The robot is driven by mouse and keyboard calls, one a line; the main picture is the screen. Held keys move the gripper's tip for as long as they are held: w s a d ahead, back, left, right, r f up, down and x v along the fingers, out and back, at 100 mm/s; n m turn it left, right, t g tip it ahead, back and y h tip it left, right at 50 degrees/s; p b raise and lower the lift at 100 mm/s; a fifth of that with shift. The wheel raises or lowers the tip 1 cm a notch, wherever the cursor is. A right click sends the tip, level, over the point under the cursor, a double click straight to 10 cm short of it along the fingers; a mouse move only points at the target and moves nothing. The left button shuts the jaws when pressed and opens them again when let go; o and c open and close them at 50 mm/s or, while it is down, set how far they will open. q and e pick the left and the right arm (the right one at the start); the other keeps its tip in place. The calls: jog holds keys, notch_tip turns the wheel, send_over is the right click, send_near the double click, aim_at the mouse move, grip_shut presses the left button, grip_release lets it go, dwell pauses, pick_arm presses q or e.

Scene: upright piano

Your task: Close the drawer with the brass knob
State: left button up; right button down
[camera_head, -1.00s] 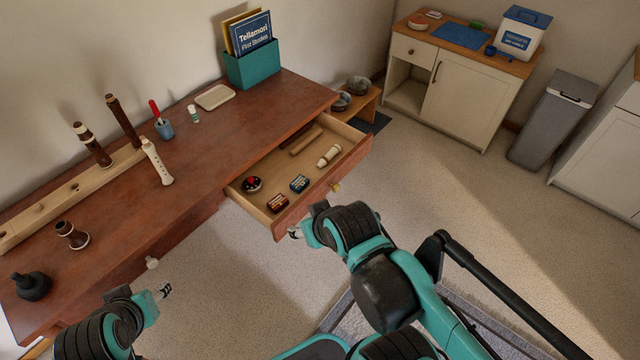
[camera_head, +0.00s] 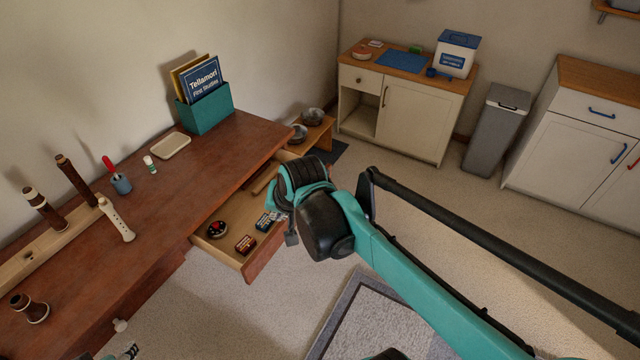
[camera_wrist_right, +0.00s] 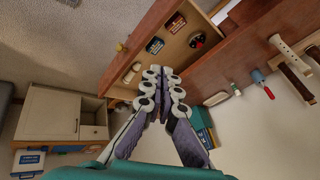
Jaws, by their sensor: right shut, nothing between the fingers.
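The desk drawer (camera_head: 262,259) stands open, pulled out from the reddish-brown desk (camera_head: 165,210). Its brass knob (camera_wrist_right: 121,47) shows on the drawer front in the right wrist view; in the head view my right arm hides it. My right gripper (camera_wrist_right: 163,72) is shut and empty, with its fingertips seen against the open drawer; contact cannot be told. In the head view its arm covers the drawer's right part. Only the tip of my left gripper (camera_head: 130,350) shows at the bottom edge, near the desk's front.
A round dark tin (camera_head: 217,229) and two small boxes (camera_head: 245,244) (camera_head: 264,221) lie in the drawer. A white knob (camera_head: 120,325) marks another desk drawer. A low bench (camera_head: 318,129) with bowls stands past the desk. Open carpet lies in front.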

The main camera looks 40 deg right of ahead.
jog(key=w+d+f+m+g+p, duration=0.1)
jog(key=w+d+f+m+p, duration=0.2)
jog(key=w+d+m, duration=1.1)
jog(key=d+f+m+y+p, duration=0.1)
jog(key=d+f+m+p, duration=0.1)
jog(key=d+f+m, duration=0.6)
jog(key=d+f+m+y+p, duration=0.1)
jog(key=d+f, duration=0.4)
jog(key=d, duration=0.6)
jog(key=w+r+b+x, duration=0.1)
jog(key=b+x, duration=0.4)
jog(key=x, duration=0.6)
jog(key=shift+w+a+f+g, duration=0.2)
jog(key=shift+w+a+g, duration=0.25)
jog(key=shift+w, duration=0.2)
jog(key=shift+w, duration=0.1)
